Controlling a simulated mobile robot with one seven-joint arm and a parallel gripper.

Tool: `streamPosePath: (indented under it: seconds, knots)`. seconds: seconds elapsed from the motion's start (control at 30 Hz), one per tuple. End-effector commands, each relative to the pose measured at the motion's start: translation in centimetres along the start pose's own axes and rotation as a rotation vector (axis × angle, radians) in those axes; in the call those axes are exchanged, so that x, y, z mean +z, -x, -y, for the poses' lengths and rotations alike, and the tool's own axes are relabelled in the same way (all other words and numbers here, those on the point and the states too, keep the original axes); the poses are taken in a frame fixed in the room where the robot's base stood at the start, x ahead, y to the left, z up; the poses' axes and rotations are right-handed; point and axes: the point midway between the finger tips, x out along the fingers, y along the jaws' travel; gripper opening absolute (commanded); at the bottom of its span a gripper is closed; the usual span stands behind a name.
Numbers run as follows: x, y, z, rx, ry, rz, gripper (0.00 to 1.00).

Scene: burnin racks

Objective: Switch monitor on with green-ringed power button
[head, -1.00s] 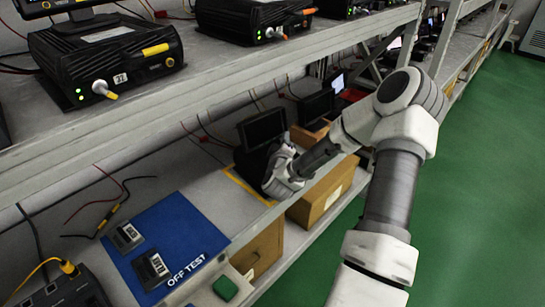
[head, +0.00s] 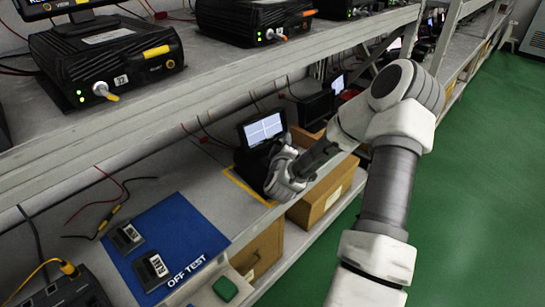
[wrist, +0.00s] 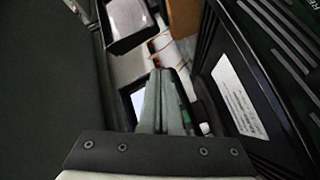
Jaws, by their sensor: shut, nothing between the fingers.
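The monitor (head: 263,128) stands on the lower shelf on a black unit. Its screen is lit with a pale picture crossed by lines. My gripper (wrist: 168,76) is shut and empty, its two fingers side by side. In the head view its body is right in front of the black unit below the screen, hiding that unit's front and the fingertips. The green-ringed power button cannot be made out; I cannot tell whether the fingertips touch it.
A blue OFF TEST mat (head: 166,242) with two small labelled blocks lies to the left on the shelf. A cardboard box (head: 322,192) stands below. The upper shelf (head: 215,68) with black units runs above my gripper. The green floor at right is clear.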

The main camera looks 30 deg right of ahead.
Motion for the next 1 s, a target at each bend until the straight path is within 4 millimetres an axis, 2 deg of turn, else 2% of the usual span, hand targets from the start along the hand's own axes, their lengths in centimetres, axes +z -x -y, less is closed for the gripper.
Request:
streamPosePath:
  seconds: [0.37, 1.0]
  knots:
    - [0.2, 0.3, -0.3, 0.001, 0.000, -0.001, 0.00]
    - [3.0, 4.2, -3.1, 0.000, 0.000, -0.001, 0.00]
